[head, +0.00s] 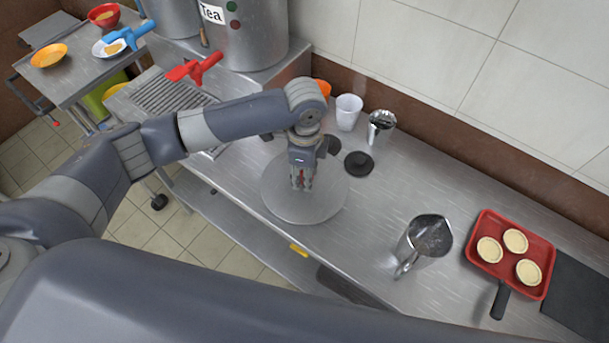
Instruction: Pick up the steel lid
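The steel lid (322,205) is a wide, round grey disc lying on the steel counter near its front edge. My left gripper (302,186) points down over the middle of the lid. Its fingertips are at or just above the lid's centre and look close together. A little red shows between the fingers. Any knob on the lid is hidden, and I cannot tell whether the fingers hold it. My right gripper is not in view.
A black knobbed disc (359,164), a white cup (348,112) and a metal cup (381,126) stand behind the lid. A steel jug (424,240) and red tray (543,262) of tarts are to the right. Large steel urns (248,45) stand at back left. Counter between lid and jug is clear.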

